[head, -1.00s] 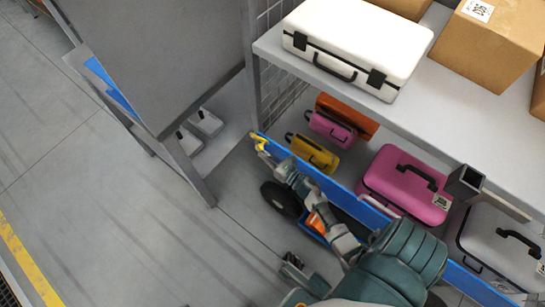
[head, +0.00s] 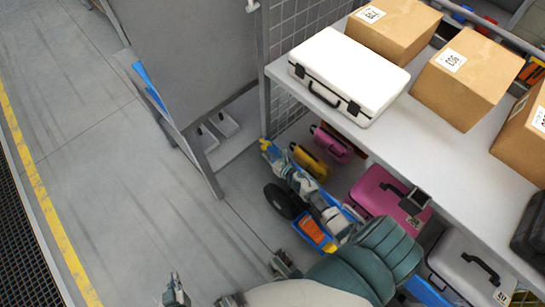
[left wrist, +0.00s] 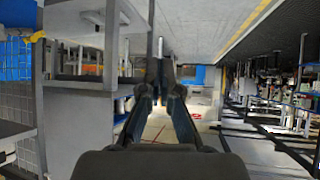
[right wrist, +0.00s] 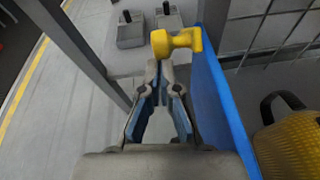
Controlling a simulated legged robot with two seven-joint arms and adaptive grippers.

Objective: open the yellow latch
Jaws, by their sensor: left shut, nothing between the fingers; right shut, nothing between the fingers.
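The yellow latch (head: 265,144) is a small yellow handle at the far end of a blue panel, below the shelf's left end. In the right wrist view, the latch (right wrist: 178,42) is a rounded knob with a short arm reaching the blue panel's top edge (right wrist: 215,90). My right gripper (right wrist: 158,66) is shut and empty, its tips just below the knob; I cannot tell whether they touch it. In the head view, my right gripper (head: 273,155) partly hides the panel. My left gripper (head: 175,290) is shut and empty over the floor, far from the latch. It also shows in the left wrist view (left wrist: 163,88).
A white case (head: 350,75) and several cardboard boxes (head: 460,78) sit on the grey shelf. Yellow (head: 310,163) and pink (head: 390,195) cases lie under it. A grey upright board (head: 185,60) stands to the left. Floor further left is clear.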

